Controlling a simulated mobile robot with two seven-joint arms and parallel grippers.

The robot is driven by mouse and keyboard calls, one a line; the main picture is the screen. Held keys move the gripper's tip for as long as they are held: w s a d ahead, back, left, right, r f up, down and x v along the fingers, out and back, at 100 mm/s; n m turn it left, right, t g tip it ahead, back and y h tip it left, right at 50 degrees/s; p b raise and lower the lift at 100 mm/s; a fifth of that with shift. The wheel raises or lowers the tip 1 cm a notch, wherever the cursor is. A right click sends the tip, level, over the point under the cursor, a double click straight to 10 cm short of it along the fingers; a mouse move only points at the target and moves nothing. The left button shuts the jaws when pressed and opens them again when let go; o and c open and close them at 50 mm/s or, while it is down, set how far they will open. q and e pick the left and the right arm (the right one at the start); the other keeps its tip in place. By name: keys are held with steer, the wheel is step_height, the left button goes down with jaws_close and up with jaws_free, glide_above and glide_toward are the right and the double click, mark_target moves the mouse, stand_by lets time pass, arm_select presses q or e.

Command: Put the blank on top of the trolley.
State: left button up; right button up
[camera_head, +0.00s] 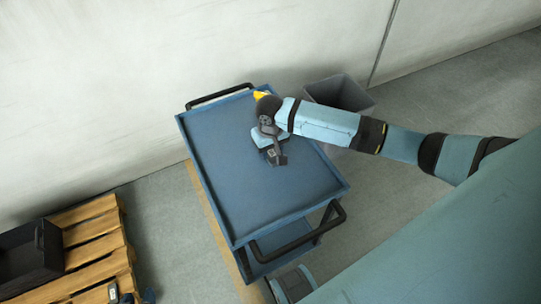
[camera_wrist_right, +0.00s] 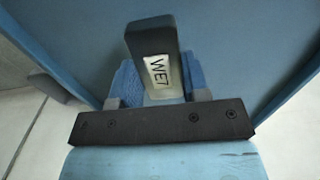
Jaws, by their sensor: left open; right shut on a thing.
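The blank looks like a dark grey block (camera_wrist_right: 150,38) with a white label reading "WET". It also shows in the head view (camera_head: 280,160), partly hidden by the gripper. My right gripper (camera_wrist_right: 158,90) is shut on it, with blue finger pads on both sides. In the head view, my right gripper (camera_head: 270,143) is over the middle to far part of the blue trolley's top (camera_head: 240,190). I cannot tell whether the block touches the top. My left gripper (camera_head: 137,298) shows only as blue-padded fingertips at the bottom left edge, apart and empty.
The trolley top has a raised rim, black handles at both ends and much bare surface. A grey bin (camera_head: 345,92) stands behind it at the right. A wooden pallet (camera_head: 98,232) with a black crate (camera_head: 30,258) lies at the left. A pale wall (camera_head: 130,90) is behind.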

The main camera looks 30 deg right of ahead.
mark_target(270, 156)
step_height(270, 156, down, 3)
steer(key=shift+f, duration=0.1)
arm_select(q)
steer(key=shift+d, duration=0.2)
arm_select(e)
steer(key=o, duration=1.3)
steer(key=shift+c, duration=0.2)
step_height(270, 156, up, 12)
steer(key=shift+f+p, duration=0.25)
steer(key=shift+p, duration=0.55)
arm_select(q)
steer(key=shift+s+r, duration=0.1)
steer(key=shift+r, duration=0.15)
arm_select(e)
steer(key=shift+r, duration=0.4)
